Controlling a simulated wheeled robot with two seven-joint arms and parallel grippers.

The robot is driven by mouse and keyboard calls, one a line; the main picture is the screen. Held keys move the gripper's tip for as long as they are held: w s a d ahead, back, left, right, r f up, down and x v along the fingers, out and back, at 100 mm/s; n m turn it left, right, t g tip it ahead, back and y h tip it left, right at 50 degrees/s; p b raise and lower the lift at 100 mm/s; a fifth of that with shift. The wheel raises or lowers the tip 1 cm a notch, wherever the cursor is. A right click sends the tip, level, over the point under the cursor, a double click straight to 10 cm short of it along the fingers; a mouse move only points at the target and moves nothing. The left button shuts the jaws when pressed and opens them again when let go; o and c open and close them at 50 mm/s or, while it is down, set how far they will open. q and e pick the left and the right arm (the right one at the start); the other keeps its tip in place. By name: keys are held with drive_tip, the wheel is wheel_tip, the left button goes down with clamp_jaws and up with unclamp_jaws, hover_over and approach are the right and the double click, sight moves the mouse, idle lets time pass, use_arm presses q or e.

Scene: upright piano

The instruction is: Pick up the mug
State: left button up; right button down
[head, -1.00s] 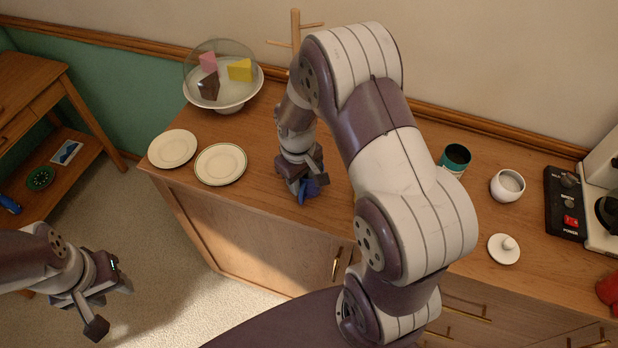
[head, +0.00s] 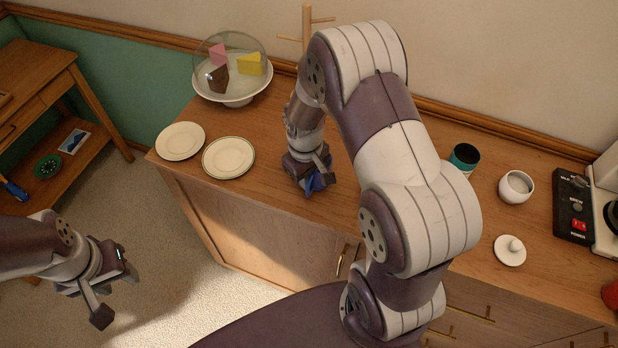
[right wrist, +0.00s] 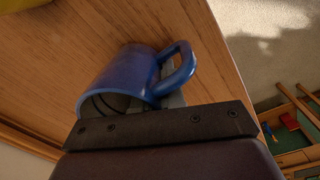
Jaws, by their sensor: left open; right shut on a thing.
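The blue mug (right wrist: 125,80) shows large in the right wrist view, with its handle (right wrist: 178,68) towards the upper right. In the head view only a small blue part of the mug (head: 314,184) shows below my right gripper (head: 310,178); the rest is hidden. My right gripper is shut on the mug, above or at the wooden cabinet top (head: 265,195) near its front edge. I cannot tell whether the mug touches the wood. My left gripper (head: 118,292) is open and empty, over the carpet at the lower left.
Two plates (head: 180,141) (head: 229,157) and a glass-domed cake stand (head: 232,92) are left of my right gripper. A teal-and-white canister (head: 465,157), a white bowl (head: 516,187), a lid (head: 510,251) and a coffee machine (head: 575,208) stand right. A wooden peg stand (head: 307,25) is behind.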

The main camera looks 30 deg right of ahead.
wheel_tip(320, 180, up, 3)
drive_tip(key=shift+w, duration=0.1)
drive_tip(key=s+d+r+b, duration=0.1)
drive_tip(key=s+d+r, duration=0.5)
drive_tip(key=s, duration=0.4)
drive_tip(key=shift+d+r, duration=0.15)
drive_tip(key=shift+r, duration=0.35)
